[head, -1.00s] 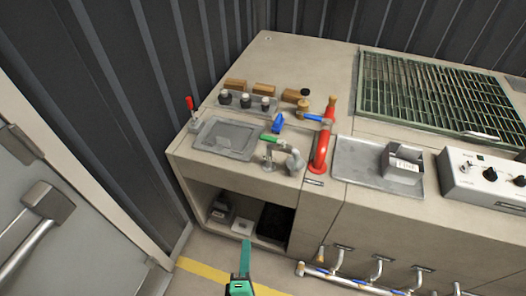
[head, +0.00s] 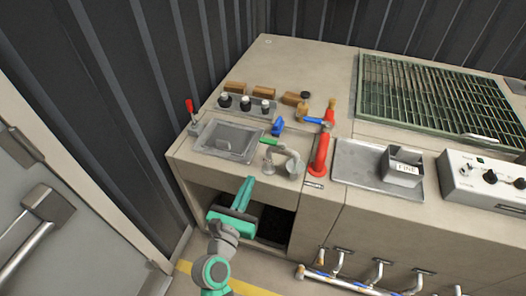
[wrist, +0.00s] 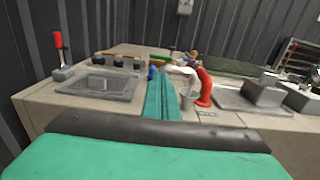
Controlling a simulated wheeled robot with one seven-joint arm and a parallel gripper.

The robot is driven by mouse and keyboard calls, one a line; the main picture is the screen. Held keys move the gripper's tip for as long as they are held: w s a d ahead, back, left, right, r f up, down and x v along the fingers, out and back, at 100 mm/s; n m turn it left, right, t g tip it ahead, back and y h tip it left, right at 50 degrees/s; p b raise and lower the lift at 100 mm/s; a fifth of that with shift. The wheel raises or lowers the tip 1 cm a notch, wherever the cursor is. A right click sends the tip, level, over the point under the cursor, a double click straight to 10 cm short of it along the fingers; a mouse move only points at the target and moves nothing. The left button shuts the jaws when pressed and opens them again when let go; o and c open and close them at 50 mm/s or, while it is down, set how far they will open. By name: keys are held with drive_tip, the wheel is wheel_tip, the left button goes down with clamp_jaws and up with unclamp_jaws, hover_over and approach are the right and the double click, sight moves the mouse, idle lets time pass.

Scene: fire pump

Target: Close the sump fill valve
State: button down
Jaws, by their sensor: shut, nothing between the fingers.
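No readable label tells which valve is the sump fill valve. A green lever (head: 271,141) sits by a curved grey metal pipe (head: 292,160) at the counter's front, right of the sink. A small blue handle (head: 278,126) is just behind it. Another blue lever (head: 314,119) sits at the top of a red pipe (head: 321,150). My gripper (head: 249,182) is shut and empty, in front of the counter edge, below and left of the green lever and apart from it. In the wrist view my teal fingers (wrist: 161,84) are together, pointing towards the pipes and partly hiding the handles.
A grey sink basin (head: 228,140) and an upright red lever (head: 190,106) are at left. Black knobs (head: 245,103) stand behind the basin. A metal tray (head: 360,175) with a box lies right of the red pipe. An open shelf is under the counter.

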sight(272, 143)
drive_tip(key=x, duration=1.4)
drive_tip(key=shift+w+f, duration=0.1)
drive_tip(key=shift+w, duration=0.05)
